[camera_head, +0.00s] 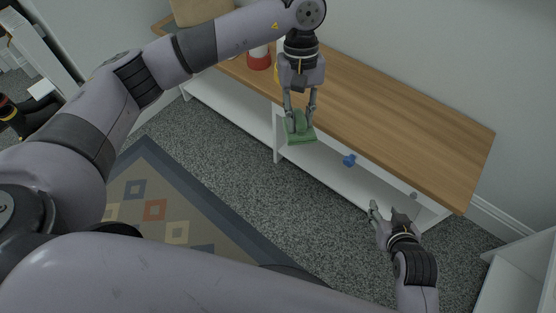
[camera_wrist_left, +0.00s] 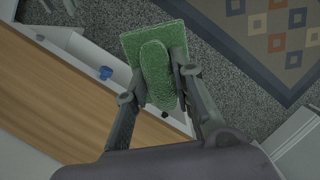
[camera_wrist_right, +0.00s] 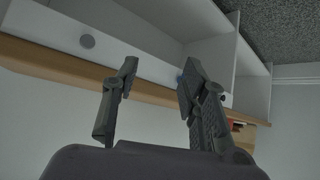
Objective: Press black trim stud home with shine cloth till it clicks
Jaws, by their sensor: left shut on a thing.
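My left gripper (camera_head: 300,119) is shut on a green cloth pad (camera_head: 301,139), a flat square with a rounded grip on top. It holds the pad in front of the bench's long front edge. The left wrist view shows the pad (camera_wrist_left: 138,48) between the fingers. A small black spot, perhaps the black trim stud (camera_wrist_left: 165,114), shows just beside the pad near the bench edge; I cannot tell how far it sticks out. It is hidden in the head view. My right gripper (camera_head: 388,212) is open and empty, low in front of the bench's right end.
The wooden bench top (camera_head: 400,125) is largely clear on the right. A red-and-white object (camera_head: 258,60) stands further left on it. A blue knob (camera_head: 349,160) and a grey knob (camera_head: 413,195) sit on the white front. A patterned rug (camera_head: 165,205) lies on the grey carpet.

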